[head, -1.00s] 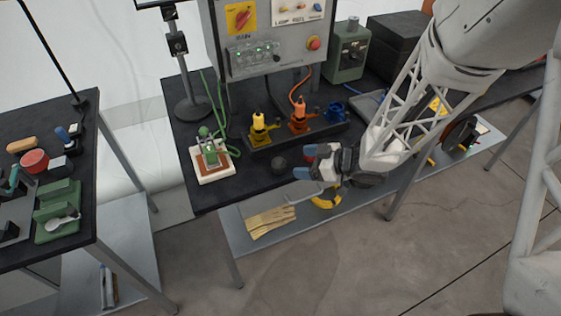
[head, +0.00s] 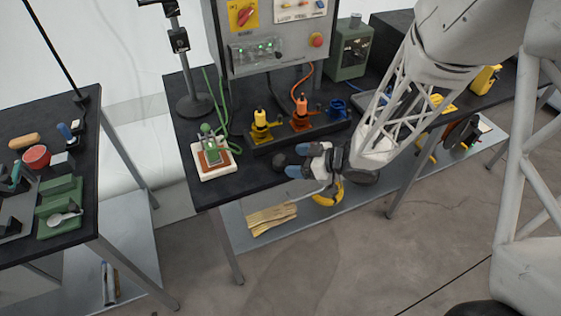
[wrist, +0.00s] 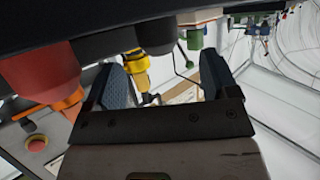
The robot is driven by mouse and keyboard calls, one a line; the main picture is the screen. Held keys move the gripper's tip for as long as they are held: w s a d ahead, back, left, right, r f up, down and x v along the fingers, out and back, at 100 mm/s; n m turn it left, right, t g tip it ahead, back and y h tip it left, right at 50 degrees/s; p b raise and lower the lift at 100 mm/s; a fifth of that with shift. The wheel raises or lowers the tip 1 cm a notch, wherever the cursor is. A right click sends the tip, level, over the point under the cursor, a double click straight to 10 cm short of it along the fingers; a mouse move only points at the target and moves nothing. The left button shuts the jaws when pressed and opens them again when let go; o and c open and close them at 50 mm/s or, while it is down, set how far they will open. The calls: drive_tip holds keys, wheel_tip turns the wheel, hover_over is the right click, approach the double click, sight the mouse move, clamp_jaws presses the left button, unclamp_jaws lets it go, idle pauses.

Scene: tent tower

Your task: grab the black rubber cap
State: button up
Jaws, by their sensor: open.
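The black rubber cap (head: 279,160), a small dark round piece, stands on the black table near its front edge, just left of my gripper's fingertips. My gripper (head: 300,160) is open, lies low over the table edge and points left at the cap. The wrist view looks upside down, with the tabletop along the top. There my gripper (wrist: 162,78) shows two blue-grey fingers apart with nothing held between them. A dark cylinder (wrist: 155,36) shows beyond the gap and seems to be the cap. Whether a finger touches it I cannot tell.
Behind the cap, a dark rack holds yellow (head: 261,127), orange (head: 300,116) and blue (head: 337,108) pieces. A white-framed board with a green part (head: 213,157) lies to the left. A control box (head: 270,40) stands behind. The shelf below holds a yellow brush (head: 271,218).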

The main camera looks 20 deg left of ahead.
sight(287, 160)
idle(0.3)
drive_tip(key=shift+x, duration=2.6)
drive_tip(key=shift+w+f, duration=0.1)
drive_tip(key=shift+f, duration=0.05)
drive_tip(key=shift+c, duration=0.3)
drive_tip(key=c, duration=0.9)
